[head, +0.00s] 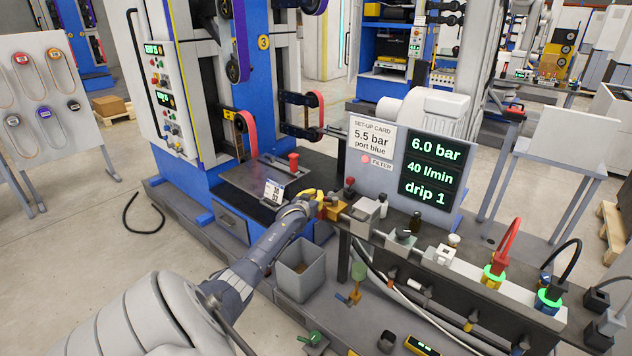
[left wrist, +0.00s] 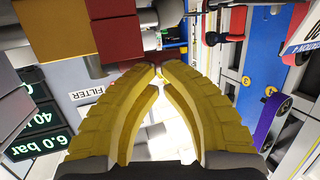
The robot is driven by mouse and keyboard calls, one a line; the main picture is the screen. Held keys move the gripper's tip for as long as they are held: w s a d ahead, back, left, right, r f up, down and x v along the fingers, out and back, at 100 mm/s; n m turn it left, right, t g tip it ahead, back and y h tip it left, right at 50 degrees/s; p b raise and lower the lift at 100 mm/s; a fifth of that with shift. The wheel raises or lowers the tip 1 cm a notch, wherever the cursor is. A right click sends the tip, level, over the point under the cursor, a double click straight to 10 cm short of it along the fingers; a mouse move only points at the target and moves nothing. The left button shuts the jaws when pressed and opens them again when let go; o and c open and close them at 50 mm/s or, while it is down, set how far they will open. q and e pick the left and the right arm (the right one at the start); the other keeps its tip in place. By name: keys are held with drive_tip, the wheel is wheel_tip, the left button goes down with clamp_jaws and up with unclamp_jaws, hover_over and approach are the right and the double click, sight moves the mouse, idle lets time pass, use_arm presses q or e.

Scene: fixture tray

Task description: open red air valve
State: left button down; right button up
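My left gripper (head: 319,196) has yellow fingers and is beside the near left end of the fixture's row of parts. In the left wrist view its fingertips (left wrist: 160,73) come together with nothing clear between them. A yellow block (head: 334,210) and a dark red block lie close to the fingers; the wrist view shows the yellow block (left wrist: 50,32) and red block (left wrist: 113,28) above the fingers. A small red knob (head: 350,182) stands just right of the gripper. I cannot tell for sure which red part is the air valve. My right gripper is not in view.
A panel with green readouts (head: 430,165) and a set-up card (head: 373,138) stands behind the row. A grey open bin (head: 301,272) is below my arm. A red mushroom button (head: 293,161) stands on the bench left. Red and black hoses rise at the right.

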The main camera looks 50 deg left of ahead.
use_arm(q)
drive_tip(key=shift+r+x, duration=0.2)
drive_tip(key=shift+x, duration=0.95)
drive_tip(key=shift+a, duration=0.15)
drive_tip(key=shift+s, duration=0.1)
